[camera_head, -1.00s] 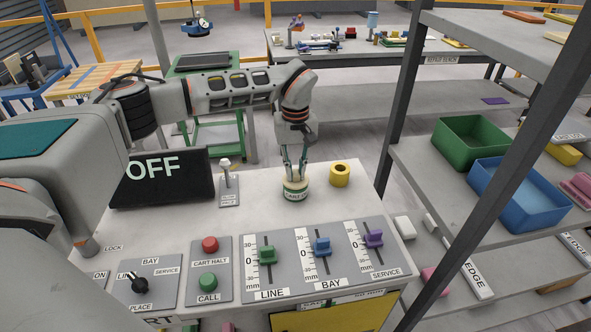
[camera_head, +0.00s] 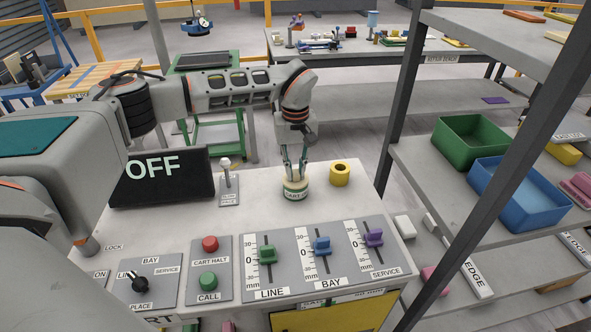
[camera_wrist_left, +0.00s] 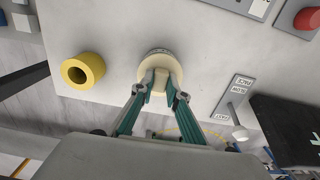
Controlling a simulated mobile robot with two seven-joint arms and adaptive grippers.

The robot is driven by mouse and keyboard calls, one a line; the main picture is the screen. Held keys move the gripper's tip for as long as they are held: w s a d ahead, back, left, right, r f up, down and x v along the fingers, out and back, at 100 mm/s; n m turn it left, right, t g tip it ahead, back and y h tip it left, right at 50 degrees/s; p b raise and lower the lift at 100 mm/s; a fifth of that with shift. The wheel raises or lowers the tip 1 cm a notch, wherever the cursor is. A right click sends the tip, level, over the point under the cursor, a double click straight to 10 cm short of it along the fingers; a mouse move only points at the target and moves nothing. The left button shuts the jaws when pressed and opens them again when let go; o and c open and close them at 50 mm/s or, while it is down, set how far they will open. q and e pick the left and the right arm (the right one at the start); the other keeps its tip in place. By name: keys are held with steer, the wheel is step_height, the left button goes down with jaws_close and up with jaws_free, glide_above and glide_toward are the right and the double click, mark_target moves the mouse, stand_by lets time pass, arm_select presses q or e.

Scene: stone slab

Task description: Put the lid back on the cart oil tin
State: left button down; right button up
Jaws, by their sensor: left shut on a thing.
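The cart oil tin (camera_head: 296,195) is a short round cream can with a printed label, standing upright on the light grey panel top. Its cream round lid (camera_wrist_left: 160,63) shows in the left wrist view, with a raised grip in the middle. My left gripper (camera_head: 295,174) comes down from above and is shut on the lid's grip; its green fingers also show in the left wrist view (camera_wrist_left: 161,88). The lid appears to be on top of the tin; whether it is fully seated cannot be told. My right gripper is not in view.
A yellow ring (camera_head: 340,175) stands just right of the tin. Sliders (camera_head: 322,246) and call buttons (camera_head: 209,282) lie in front. A small lever (camera_head: 227,180) and a dark OFF display (camera_head: 160,178) are to the left. A shelf upright (camera_head: 400,110) rises at right.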

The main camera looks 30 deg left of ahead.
arm_select(q)
steer(key=shift+f, duration=0.15)
stand_by(0.8)
steer(key=c, duration=1.9)
jaws_free()
steer(key=o, duration=0.5)
steer(key=shift+r, duration=3.55)
